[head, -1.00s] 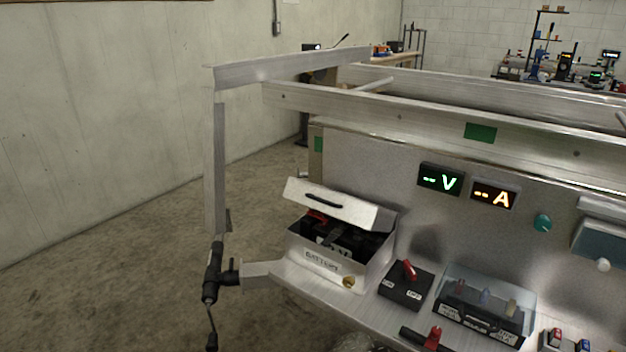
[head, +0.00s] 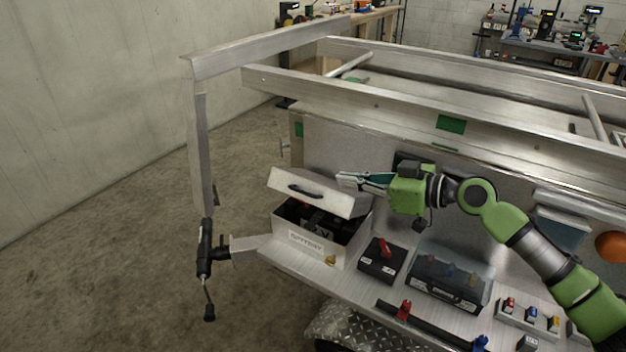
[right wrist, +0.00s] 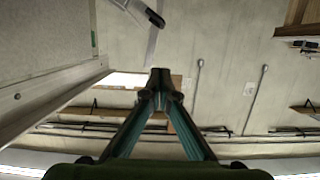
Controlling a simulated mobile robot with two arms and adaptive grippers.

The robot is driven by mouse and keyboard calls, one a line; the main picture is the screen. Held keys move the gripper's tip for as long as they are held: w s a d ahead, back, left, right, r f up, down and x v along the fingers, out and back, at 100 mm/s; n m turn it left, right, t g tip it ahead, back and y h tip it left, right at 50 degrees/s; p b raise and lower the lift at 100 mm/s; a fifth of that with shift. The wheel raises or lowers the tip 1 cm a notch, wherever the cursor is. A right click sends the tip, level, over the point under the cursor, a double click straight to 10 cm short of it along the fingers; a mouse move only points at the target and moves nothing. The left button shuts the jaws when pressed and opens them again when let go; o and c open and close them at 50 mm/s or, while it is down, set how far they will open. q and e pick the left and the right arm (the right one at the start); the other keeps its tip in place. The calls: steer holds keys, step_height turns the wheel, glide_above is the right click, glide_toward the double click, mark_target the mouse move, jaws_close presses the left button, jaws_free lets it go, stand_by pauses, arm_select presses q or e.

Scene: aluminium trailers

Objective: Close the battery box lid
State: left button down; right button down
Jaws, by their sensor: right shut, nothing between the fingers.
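The battery box (head: 308,243) is a light metal box on the left end of the trailer's shelf, with a dark battery and a red part inside. Its lid (head: 318,192) is raised and tilted over the box, with a dark handle on its face. My left gripper is not in view.
A black switch box (head: 382,262) with a red knob stands right of the battery box. A clear-covered fuse block (head: 449,276) is further right. The crank jack (head: 205,250) is at left. Trailer rails (head: 400,105) run behind and above.

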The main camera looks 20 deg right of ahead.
steer(key=p, duration=0.4)
glide_above(310, 194)
steer(key=shift+s+d+f, duration=0.15)
steer(key=shift+d+f, duration=0.2)
steer(key=shift+f, duration=0.1)
steer(key=f, duration=0.3)
steer(key=shift+w+a+f, duration=0.25)
steer(key=shift+f, duration=0.6)
